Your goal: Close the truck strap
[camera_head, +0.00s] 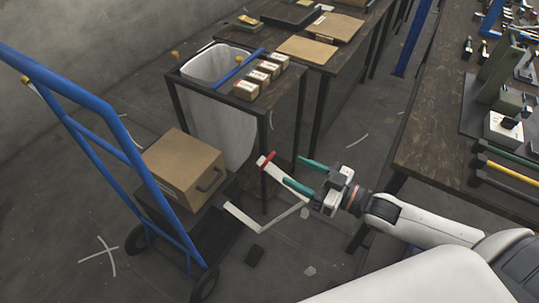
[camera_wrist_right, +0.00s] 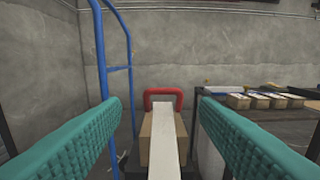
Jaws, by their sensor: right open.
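The hand truck (camera_head: 127,130) has a blue frame and stands at the left in the head view; its blue frame also shows in the wrist view (camera_wrist_right: 104,50). A brown box (camera_head: 182,168) with a dark handle sits on it. The white strap (camera_head: 264,222) is a bent arm reaching out from the truck's base toward my right gripper, with a red handle (camera_head: 267,159) at its free end. My right gripper (camera_head: 303,174) is open with teal fingers. In the right wrist view the white strap (camera_wrist_right: 166,140) lies between the spread fingers, with the red handle (camera_wrist_right: 163,93) beyond. Contact cannot be told.
A dark table (camera_head: 283,100) with small boxes (camera_head: 259,77) and a white-lined bin (camera_head: 215,65) stands behind the strap. A workbench (camera_head: 437,120) with tools is at the right. A small dark piece (camera_head: 254,255) lies on the floor, which is mostly clear in front.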

